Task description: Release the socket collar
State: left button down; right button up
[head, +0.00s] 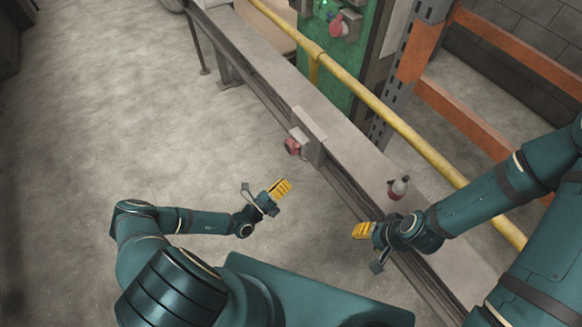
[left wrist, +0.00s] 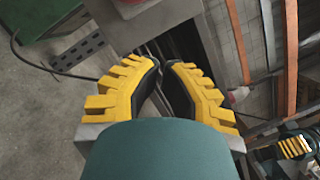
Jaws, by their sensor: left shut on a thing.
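A red socket (head: 292,146) with a collar sits on a grey bracket (head: 312,150) at the side of the long bench. In the left wrist view the grey bracket (left wrist: 160,22) lies beyond my fingertips, with only a bit of red at the top edge. My left gripper (head: 282,188) is below the socket in the head view, apart from it. In the left wrist view its yellow fingers (left wrist: 160,62) are close together at the tips. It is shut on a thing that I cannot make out. My right gripper (head: 362,230) is at the bench edge, its jaw state unclear.
A small bottle (head: 398,187) with a red part stands on the bench (head: 345,140), near my right gripper. A yellow rail (head: 370,107) runs along behind the bench. A green panel (head: 350,55) with another red socket (head: 338,26) stands beyond. The floor at left is clear.

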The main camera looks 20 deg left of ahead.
aim_at(296, 146)
pick_arm(q)
jog(key=w+d+r+b, duration=0.1)
jog(key=w+r, duration=0.2)
jog(key=w, duration=0.7)
jog(key=shift+w+d+r, duration=0.15)
jog(key=shift+d+r, duration=0.15)
jog(key=shift+r, duration=0.05)
pick_arm(e)
jog(key=shift+w+f, duration=0.15)
jog(key=shift+f, duration=0.6)
pick_arm(q)
jog(key=shift+a, duration=0.1)
